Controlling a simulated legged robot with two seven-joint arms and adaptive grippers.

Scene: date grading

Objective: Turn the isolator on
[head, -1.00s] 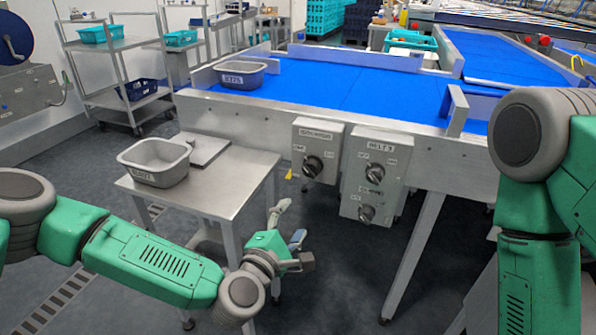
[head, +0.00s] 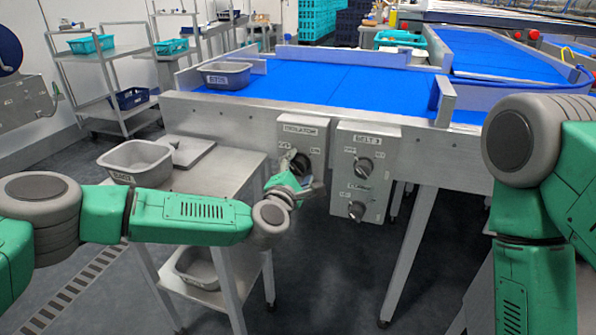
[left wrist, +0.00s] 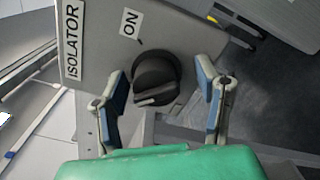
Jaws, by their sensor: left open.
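The isolator box (head: 303,131) is a grey box on the conveyor's side frame, labelled ISOLATOR, with OFF at left and ON at right. Its black rotary knob (head: 299,163) is partly hidden by my left gripper (head: 290,181) in the head view. In the left wrist view the knob (left wrist: 155,78) sits between the two open blue-padded fingers of my left gripper (left wrist: 162,98), with gaps at both sides. The ON label (left wrist: 129,23) is above the knob there; the OFF label is not in that view. My right gripper is out of view; only my right arm shows.
A BELT 3 box (head: 367,145) with two knobs hangs to the right of the isolator. A steel side table (head: 215,180) with a grey tub (head: 143,163) stands at left, below the blue conveyor belt (head: 330,88). Floor is clear below the boxes.

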